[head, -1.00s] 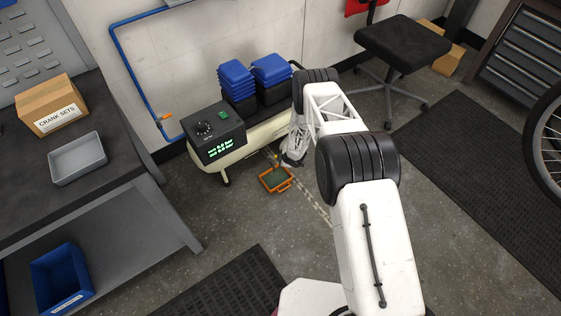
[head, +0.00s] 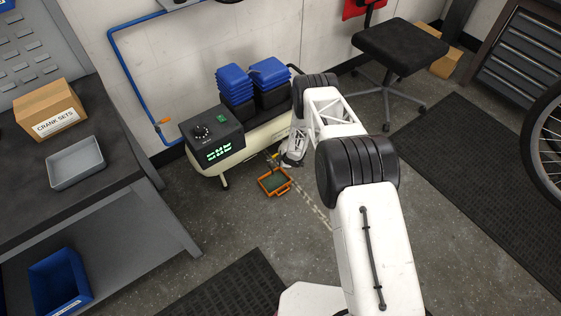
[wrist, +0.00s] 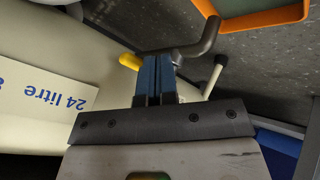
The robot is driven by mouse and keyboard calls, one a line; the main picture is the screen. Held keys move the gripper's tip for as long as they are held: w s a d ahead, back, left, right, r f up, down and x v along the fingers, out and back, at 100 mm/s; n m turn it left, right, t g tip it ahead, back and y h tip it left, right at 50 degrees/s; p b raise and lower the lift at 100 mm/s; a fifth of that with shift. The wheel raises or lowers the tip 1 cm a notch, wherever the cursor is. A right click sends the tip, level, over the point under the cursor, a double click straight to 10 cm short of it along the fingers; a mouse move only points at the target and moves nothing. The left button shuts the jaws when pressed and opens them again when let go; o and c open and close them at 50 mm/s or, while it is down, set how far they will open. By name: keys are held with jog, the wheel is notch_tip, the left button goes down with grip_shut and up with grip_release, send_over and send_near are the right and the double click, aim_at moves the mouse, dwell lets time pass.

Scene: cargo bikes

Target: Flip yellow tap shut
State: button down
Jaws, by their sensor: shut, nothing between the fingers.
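The yellow tap (wrist: 130,62) shows in the wrist view as a short yellow-tipped lever beside a dark bent pipe (wrist: 200,42), under the cream compressor tank (wrist: 60,55). My gripper (wrist: 158,62) has its two blue fingertips pressed together with nothing between them. The fingertips lie just right of the yellow end and overlap the tap's stem in the picture; I cannot tell whether they touch it. In the head view the compressor tank (head: 262,134) stands by the wall, and my gripper's end is beside its lower edge, too small to make out the tap clearly.
An orange tray (head: 287,188) with a green inside lies on the floor below the tank; its rim (wrist: 265,20) shows in the wrist view. A pale leg (wrist: 214,75) stands right of the fingers. A workbench (head: 130,215) is at left, a stool (head: 400,45) behind.

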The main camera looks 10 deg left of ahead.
jog(key=shift+a, duration=0.15)
jog(key=shift+s+a, duration=0.2)
jog(key=shift+a, duration=0.25)
dwell(0.3)
jog(key=s+d+r, duration=0.3)
jog(key=d+r, duration=0.5)
jog(key=shift+s+d, duration=0.25)
jog(key=shift+d, duration=0.1)
dwell(0.5)
